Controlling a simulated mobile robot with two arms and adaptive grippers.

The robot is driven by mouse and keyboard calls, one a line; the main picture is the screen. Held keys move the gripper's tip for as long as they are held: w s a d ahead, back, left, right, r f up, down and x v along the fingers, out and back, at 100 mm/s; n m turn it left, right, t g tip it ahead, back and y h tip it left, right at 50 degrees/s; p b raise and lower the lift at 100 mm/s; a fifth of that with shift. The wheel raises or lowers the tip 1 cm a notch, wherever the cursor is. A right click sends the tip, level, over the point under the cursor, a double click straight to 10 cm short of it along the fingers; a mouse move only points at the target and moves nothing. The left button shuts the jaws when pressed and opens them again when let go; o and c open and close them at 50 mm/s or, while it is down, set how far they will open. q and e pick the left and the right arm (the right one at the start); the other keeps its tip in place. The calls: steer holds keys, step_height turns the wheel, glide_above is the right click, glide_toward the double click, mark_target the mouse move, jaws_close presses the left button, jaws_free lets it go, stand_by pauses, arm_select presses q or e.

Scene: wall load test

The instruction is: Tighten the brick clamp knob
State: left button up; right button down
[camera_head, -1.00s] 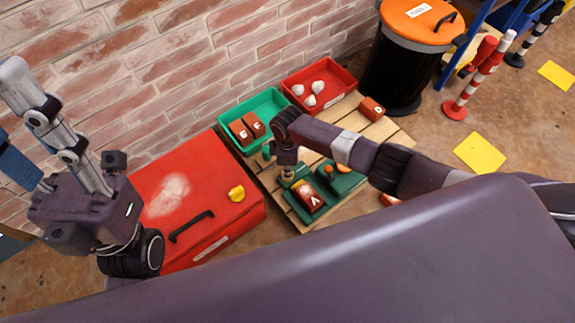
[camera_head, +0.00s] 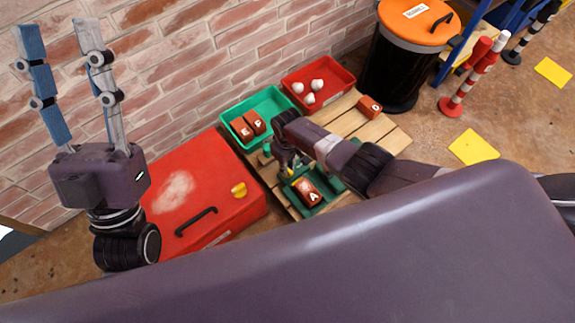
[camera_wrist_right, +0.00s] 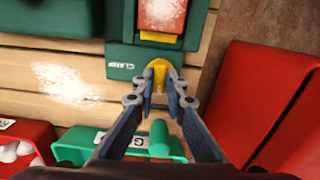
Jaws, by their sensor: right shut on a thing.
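A green clamp (camera_head: 322,207) sits on the wooden pallet and holds a brick marked A (camera_head: 308,192). In the right wrist view, the clamp body (camera_wrist_right: 120,64) has a "CLAMP" label, the brick (camera_wrist_right: 162,15) above it and a yellow knob (camera_wrist_right: 158,72) at its lower side. My right gripper (camera_wrist_right: 160,90) is shut on the yellow knob, one finger on each side. In the head view my right gripper (camera_head: 287,168) is beside the clamp, and my arm hides part of the bench. My left gripper (camera_head: 57,27) is open and empty, fingers pointing up, away from the clamp.
A red box (camera_head: 165,225) with a black handle stands left of the pallet (camera_head: 395,142). A green bin (camera_head: 283,101) holds bricks and a red bin (camera_head: 347,75) holds white lumps. Another brick (camera_head: 369,106) lies on the pallet. A lidded bin (camera_head: 395,70) stands behind.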

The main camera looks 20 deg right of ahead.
steer(key=shift+m, duration=0.5)
steer(key=c, duration=2)
jaws_free()
steer(key=shift+o, duration=0.2)
steer(key=shift+r, duration=0.2)
step_height(320, 180, up, 12)
steer(key=shift+f, duration=0.2)
